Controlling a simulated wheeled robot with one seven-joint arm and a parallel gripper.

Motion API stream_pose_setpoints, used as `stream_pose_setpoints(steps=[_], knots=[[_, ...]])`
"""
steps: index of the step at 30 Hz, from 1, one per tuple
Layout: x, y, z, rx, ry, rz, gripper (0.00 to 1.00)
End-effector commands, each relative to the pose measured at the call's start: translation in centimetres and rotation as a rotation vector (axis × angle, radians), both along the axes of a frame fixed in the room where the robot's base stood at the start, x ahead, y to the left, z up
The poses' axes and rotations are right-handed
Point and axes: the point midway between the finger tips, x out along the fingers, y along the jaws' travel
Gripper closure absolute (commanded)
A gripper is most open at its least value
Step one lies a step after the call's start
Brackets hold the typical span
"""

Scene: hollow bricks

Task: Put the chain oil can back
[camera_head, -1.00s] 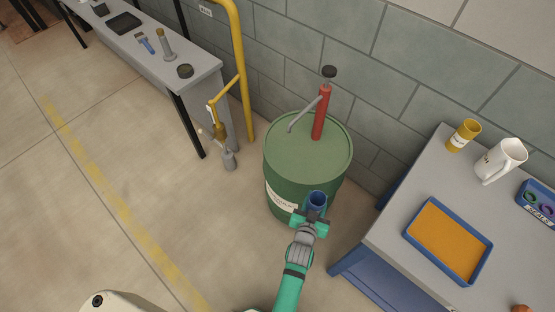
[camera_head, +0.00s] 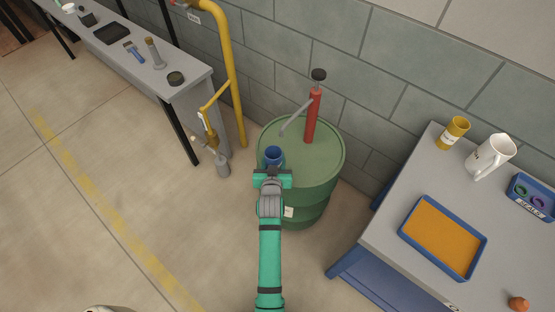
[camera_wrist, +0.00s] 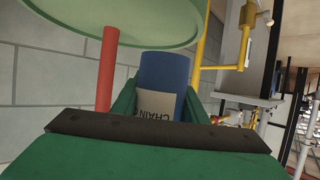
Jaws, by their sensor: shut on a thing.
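The chain oil can is a blue cylinder (camera_head: 273,154) with a cream label reading "CHAIN"; it also shows in the wrist view (camera_wrist: 164,75). My gripper (camera_head: 273,170) is shut on the can, its green fingers on either side of it. In the head view the can appears in front of the left part of the green drum's top (camera_head: 315,160); I cannot tell its height above or distance from the drum.
A red hand pump (camera_head: 312,118) with a grey spout stands on the drum. A yellow pipe (camera_head: 232,80) runs down the wall at left. A grey bench (camera_head: 170,75) holds small items. The right table (camera_head: 400,205) carries an orange tray (camera_head: 440,240), a yellow can (camera_head: 453,133) and a white jug (camera_head: 490,157).

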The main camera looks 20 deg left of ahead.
Motion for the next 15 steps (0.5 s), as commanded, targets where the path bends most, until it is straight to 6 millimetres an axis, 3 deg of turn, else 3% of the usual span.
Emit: stream_pose_setpoints(steps=[2,7,15], knots=[[1.9,0.2,-0.6,0.000,-0.001,0.000,0.93],[4.0,0.6,-3.7,0.000,0.001,0.002,0.93],[5.8,0.9,-6.0,0.001,-0.001,0.004,0.93]])
